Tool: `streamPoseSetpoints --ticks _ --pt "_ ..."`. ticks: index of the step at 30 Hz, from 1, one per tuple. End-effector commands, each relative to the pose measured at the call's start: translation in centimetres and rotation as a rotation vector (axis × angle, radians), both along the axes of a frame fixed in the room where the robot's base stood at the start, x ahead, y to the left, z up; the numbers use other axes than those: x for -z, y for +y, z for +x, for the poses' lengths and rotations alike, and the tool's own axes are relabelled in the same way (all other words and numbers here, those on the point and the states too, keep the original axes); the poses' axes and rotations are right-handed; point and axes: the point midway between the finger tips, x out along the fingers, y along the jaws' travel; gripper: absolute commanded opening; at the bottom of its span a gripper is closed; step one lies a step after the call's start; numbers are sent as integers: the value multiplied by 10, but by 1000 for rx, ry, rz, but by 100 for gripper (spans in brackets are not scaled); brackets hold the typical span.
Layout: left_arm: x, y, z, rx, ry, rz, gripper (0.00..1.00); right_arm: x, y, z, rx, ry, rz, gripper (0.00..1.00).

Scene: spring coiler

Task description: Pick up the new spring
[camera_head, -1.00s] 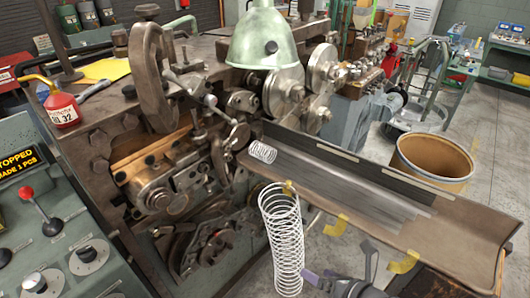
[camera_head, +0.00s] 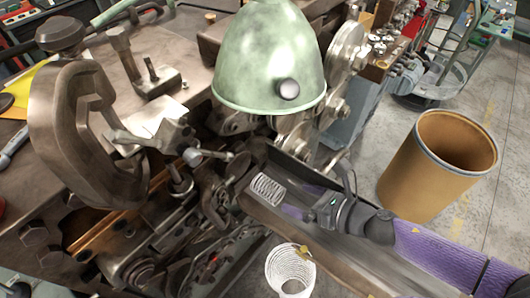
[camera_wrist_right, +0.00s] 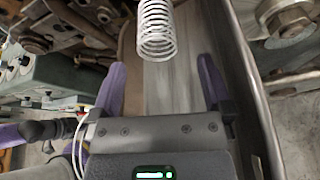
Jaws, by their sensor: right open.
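A short white coil spring (camera_head: 268,189) lies in the upper end of the metal trough (camera_head: 345,262), just below the coiling machine. My right gripper (camera_head: 298,204) is over the trough, to the right of this spring, its purple fingers pointing at it. In the right wrist view the spring (camera_wrist_right: 156,32) is ahead of the fingertips and roughly centred between them. The purple fingers (camera_wrist_right: 160,78) are spread wide with nothing between them. My left gripper is not in view.
The green lamp shade (camera_head: 268,62) hangs above the trough's upper end. The coiling machine's metal parts (camera_head: 180,190) crowd the left side. A brown drum (camera_head: 430,165) stands on the floor behind the trough, with open floor around it.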

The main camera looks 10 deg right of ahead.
Motion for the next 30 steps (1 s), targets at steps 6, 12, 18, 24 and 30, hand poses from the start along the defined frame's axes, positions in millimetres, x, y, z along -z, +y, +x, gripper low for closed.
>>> streamPoseSetpoints --ticks 6,12,18,24,30 --pt "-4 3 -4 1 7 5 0 7 16 18 2 -3 3 100" --pt "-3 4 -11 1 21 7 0 24 41 45 1 -2 2 100" --pt "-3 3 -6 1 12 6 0 28 48 51 0 1 1 100" --pt "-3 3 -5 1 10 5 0 28 47 51 0 1 1 79" --pt "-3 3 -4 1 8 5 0 28 47 51 0 1 1 36"
